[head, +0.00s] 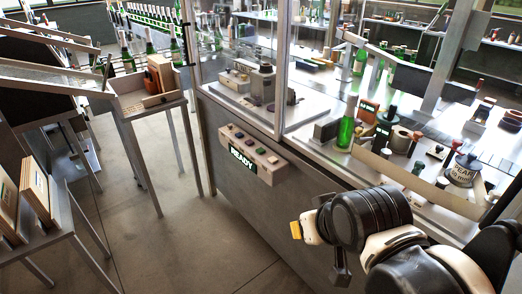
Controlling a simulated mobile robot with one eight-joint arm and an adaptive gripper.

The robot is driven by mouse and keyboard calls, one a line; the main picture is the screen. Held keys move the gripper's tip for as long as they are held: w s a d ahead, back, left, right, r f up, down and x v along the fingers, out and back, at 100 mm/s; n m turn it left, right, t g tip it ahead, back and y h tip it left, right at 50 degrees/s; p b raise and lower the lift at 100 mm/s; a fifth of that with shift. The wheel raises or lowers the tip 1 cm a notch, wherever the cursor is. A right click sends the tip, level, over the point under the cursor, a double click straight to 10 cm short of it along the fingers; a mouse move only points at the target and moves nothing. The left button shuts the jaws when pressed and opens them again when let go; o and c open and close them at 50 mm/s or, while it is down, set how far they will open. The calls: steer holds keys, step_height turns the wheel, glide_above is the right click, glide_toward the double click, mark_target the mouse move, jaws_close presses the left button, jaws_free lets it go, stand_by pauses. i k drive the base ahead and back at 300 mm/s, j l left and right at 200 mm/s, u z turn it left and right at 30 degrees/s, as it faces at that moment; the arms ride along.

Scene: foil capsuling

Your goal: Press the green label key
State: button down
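A pale control box (266,174) is fixed to the front of the grey machine cabinet, left of centre in the head view. It has a row of several small coloured keys (248,142) on its sloped top and a sign reading READY on its front.
A side table (150,108) with a wooden box stands at left, and another table (40,238) at lower left. The floor (190,240) before the cabinet is clear.

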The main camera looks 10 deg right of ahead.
mark_target(260, 151)
steer(key=i+j+z, duration=0.7)
steer(key=j+z, duration=0.2)
steer(key=i+j+z, duration=0.15)
steer(key=j+z, duration=0.15)
steer(key=j, duration=0.15)
steer(key=i+j+z, duration=0.1)
steer(key=j+z, duration=0.2)
steer(key=j, duration=0.15)
